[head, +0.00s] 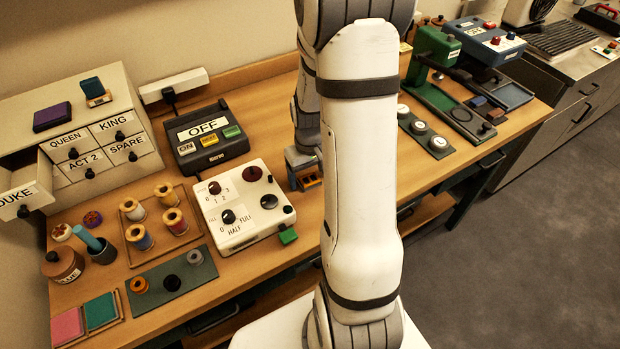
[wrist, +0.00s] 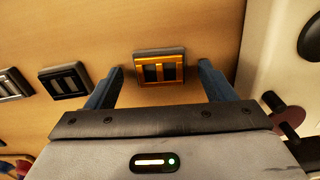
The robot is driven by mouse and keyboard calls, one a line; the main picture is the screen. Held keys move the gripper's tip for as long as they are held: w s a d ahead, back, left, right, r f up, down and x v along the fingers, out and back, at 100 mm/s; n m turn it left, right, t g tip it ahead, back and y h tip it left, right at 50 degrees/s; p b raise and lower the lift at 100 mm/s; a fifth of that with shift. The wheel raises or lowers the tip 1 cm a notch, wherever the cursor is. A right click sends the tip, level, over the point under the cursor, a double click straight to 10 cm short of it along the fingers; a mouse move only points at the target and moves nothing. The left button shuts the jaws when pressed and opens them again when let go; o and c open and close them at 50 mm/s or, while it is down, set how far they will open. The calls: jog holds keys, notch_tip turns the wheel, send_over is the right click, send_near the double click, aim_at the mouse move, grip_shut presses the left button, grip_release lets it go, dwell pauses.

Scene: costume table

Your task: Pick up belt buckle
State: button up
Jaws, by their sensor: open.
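In the wrist view a gold belt buckle (wrist: 146,71), a rectangular frame with a centre bar and a dark edge, lies on the wooden table. My gripper (wrist: 160,69) is open, with one blue fingertip on either side of this buckle and a gap visible on both sides. A black buckle (wrist: 63,80) and a dark buckle with silver bars (wrist: 13,84) lie to its left. In the head view my gripper (head: 304,168) is low over the table, partly behind my arm, with an orange-gold piece visible at its fingers.
A white control box (head: 243,210) with knobs stands left of my gripper, and its edge shows at the right of the wrist view. A black switch device (head: 208,140) marked OFF is behind it. A green press (head: 432,52) stands at the right. Bare wood surrounds the gold buckle.

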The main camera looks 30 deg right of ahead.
jog(key=shift+f, duration=0.2)
jog(key=shift+c, duration=0.5)
jog(key=c, duration=1)
